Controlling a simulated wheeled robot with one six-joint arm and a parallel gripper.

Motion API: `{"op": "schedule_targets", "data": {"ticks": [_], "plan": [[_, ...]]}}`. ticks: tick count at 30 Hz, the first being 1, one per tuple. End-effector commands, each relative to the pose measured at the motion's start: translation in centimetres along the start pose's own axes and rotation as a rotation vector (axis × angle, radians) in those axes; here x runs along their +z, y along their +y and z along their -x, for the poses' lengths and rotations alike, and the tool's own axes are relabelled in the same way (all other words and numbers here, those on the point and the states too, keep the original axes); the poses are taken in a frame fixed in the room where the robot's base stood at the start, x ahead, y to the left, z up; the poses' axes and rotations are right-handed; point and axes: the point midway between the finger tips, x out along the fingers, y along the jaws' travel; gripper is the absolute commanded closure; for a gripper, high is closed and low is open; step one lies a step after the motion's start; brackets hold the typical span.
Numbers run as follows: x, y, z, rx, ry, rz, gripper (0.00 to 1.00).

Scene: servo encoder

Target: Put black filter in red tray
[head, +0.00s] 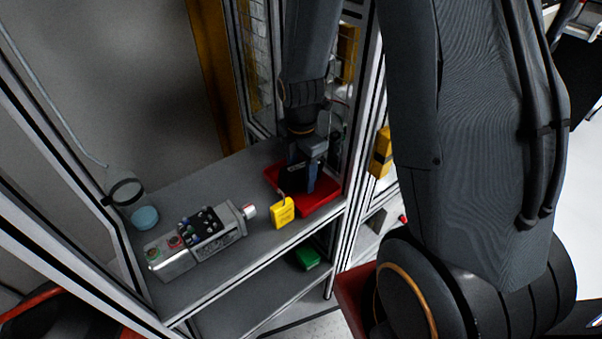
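The red tray (322,198) sits on the grey shelf at its right end, by the frame post. My gripper (303,172) points down over the tray, its fingers low in it. A black block, which looks like the black filter (292,179), is at the gripper's fingers, over the left part of the tray. One grey-blue finger shows along its right side; the other finger is hidden. I cannot tell whether the fingers grip the filter or whether it touches the tray floor.
A yellow padlock-like item (282,212) stands against the tray's front left. A grey control box with buttons (200,238) and a round container with blue contents (144,217) are further left. A green item (307,257) lies on the lower shelf. Metal posts (357,150) stand close right.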

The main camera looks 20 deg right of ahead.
Motion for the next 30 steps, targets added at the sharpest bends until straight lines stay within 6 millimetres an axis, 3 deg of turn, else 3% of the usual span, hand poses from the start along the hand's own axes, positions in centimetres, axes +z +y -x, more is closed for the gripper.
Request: {"op": "schedule_targets", "data": {"ticks": [11,30], "plan": [[0.1,0.1,0.8,0.004,-0.001,-0.002,0.53],[0.1,0.2,10.5,0.007,-0.003,-0.001,0.53]]}}
